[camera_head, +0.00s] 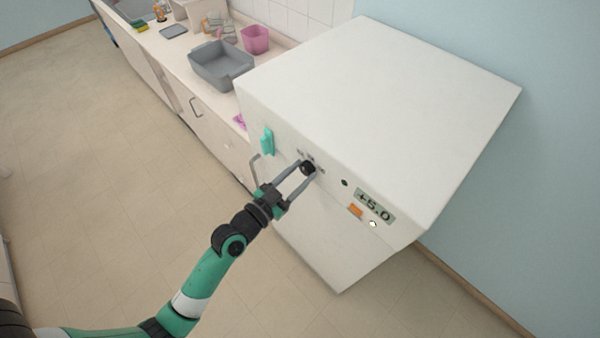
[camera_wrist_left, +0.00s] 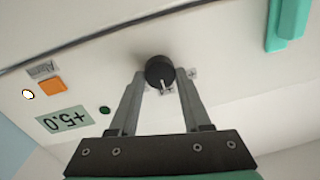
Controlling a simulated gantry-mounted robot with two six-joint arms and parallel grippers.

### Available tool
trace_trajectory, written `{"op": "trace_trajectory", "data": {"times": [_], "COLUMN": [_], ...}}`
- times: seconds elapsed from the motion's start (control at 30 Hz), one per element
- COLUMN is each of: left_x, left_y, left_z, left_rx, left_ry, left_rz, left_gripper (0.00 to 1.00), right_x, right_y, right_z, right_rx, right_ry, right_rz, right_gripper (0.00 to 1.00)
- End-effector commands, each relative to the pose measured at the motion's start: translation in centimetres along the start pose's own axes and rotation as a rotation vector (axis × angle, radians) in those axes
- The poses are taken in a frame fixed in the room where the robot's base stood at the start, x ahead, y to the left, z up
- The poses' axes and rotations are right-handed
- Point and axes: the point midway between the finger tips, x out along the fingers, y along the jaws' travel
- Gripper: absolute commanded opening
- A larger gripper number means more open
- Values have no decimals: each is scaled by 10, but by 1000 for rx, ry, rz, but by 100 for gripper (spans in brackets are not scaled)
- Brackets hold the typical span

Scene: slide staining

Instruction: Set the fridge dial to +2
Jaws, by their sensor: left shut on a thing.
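The fridge (camera_head: 375,95) is a white box at the right of the head view, with its control panel on the front face. Its black round dial (camera_head: 308,168) has a pale pointer and small marks around it; it also shows in the left wrist view (camera_wrist_left: 159,69). My left gripper (camera_head: 304,173) is shut on the dial, one finger on each side of it. The display (camera_head: 375,206) reads +5.0; it is upside down in the left wrist view (camera_wrist_left: 65,121). My right gripper is not in view.
An orange label or button (camera_head: 355,210) and a dark green round spot (camera_head: 344,183) sit near the display. A teal handle (camera_head: 267,141) stands out left of the dial. A counter behind holds a grey basin (camera_head: 221,66) and a pink container (camera_head: 256,40). The floor in front is clear.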

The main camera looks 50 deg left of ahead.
Motion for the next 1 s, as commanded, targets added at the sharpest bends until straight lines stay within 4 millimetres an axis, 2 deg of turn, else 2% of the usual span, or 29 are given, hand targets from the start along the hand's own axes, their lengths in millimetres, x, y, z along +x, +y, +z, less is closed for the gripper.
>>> {"op": "trace_trajectory", "data": {"times": [0.37,1.0], "left_x": [0,0], "left_y": [-1,-3], "left_z": [-2,-2], "left_rx": [-201,-784], "left_ry": [-12,-46], "left_rz": [2,8], "left_gripper": [0,0], "right_x": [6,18], "right_y": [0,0], "right_z": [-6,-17], "right_rx": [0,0], "right_ry": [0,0], "right_rz": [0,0], "right_gripper": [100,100]}}
